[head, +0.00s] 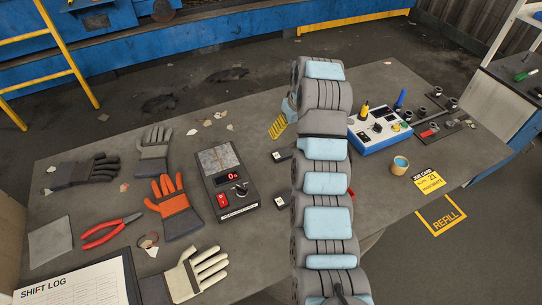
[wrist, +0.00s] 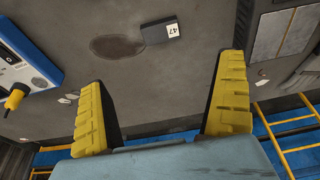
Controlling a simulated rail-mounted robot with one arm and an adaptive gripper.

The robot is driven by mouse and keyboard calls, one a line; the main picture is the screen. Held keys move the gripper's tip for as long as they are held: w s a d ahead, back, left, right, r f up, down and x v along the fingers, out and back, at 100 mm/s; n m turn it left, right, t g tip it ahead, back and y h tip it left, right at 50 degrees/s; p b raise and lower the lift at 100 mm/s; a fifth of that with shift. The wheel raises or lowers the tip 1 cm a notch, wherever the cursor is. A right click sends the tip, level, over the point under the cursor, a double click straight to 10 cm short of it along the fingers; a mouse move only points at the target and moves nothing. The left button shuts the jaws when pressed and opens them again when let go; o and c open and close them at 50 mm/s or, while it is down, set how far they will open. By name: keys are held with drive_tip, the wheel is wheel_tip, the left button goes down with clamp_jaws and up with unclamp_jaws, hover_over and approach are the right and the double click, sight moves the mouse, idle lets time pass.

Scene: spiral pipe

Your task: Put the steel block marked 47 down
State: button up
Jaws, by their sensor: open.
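The steel block marked 47 (wrist: 158,32) lies on the grey table, a small dark block with a white label at one end. It sits near the top middle of the wrist view, beyond my fingertips and apart from them. My gripper (wrist: 163,72) is open, with nothing between its two yellow fingers. In the head view one yellow finger (head: 277,128) shows left of my arm; the other is hidden. Two small labelled blocks show there beside my arm, a farther one (head: 282,155) and a nearer one (head: 284,201). Their labels are too small to read; the farther one's position fits block 47.
A blue-and-white instrument box (head: 379,130) stands to the right, near a small cup (head: 400,165). Gloves (head: 172,200) and red pliers (head: 110,231) lie at left. A brown stain (wrist: 118,46) marks bare table beside block 47.

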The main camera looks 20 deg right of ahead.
wheel_tip(320, 180, down, 2)
drive_tip(key=b, duration=0.2)
hover_over(283, 154)
drive_tip(key=s, duration=0.2)
wheel_tip(283, 154, down, 8)
drive_tip(key=shift+s+d+r, duration=0.1)
drive_tip(key=shift+d+r, duration=0.05)
drive_tip(key=shift+r, duration=0.1)
drive_tip(key=shift+x, duration=1.1)
drive_tip(key=shift+w+f+b, duration=0.2)
drive_tip(key=shift+b, duration=0.1)
drive_tip(key=shift+b+x, duration=0.5)
drive_tip(key=shift+x, duration=1.75)
drive_tip(key=c, duration=1.3)
drive_tip(key=shift+o, duration=0.2)
